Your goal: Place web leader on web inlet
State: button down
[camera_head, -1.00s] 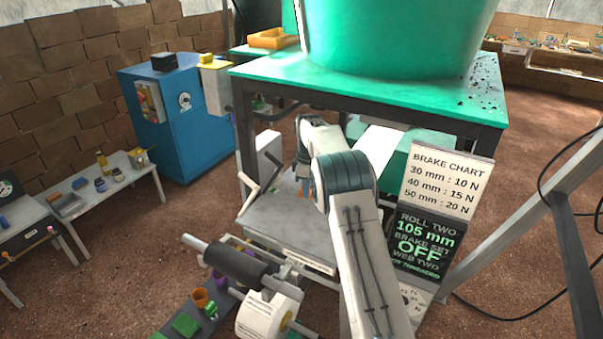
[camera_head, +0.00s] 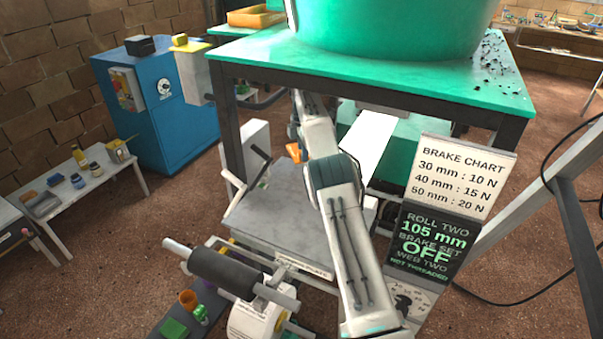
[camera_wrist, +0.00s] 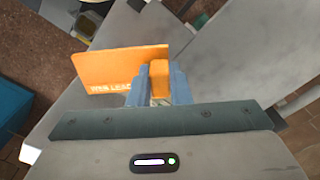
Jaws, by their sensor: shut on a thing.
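The orange web leader (camera_wrist: 118,70) is a flat card with white lettering, partly covered by my gripper. My gripper (camera_wrist: 160,88) has blue fingers and is shut on the card. In the head view, a small orange part of the web leader (camera_head: 294,152) shows beside my arm, above the far side of a grey plate and below the green table. My fingers are hidden there behind the arm. I cannot make out which part is the web inlet. The grey plate (camera_head: 270,215) has a label on its front edge too small to read.
The green table (camera_head: 400,75) and its dark legs stand close over my arm. A dark roller (camera_head: 222,272) lies in front of the plate. A sign (camera_head: 430,235) at right reads roll two 105 mm, brake set off, web two not threaded. A blue cabinet (camera_head: 160,110) stands left.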

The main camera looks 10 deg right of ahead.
jog(key=shift+a+f, duration=0.25)
jog(key=shift+f, duration=1)
jog(key=shift+d+f, duration=0.1)
jog(key=shift+f, duration=2.25)
jog(key=shift+f, duration=0.1)
jog(key=c, duration=1.3)
grip_release()
jog(key=shift+c, duration=0.2)
jog(key=shift+r+p, duration=0.3)
jog(key=shift+r, duration=3.55)
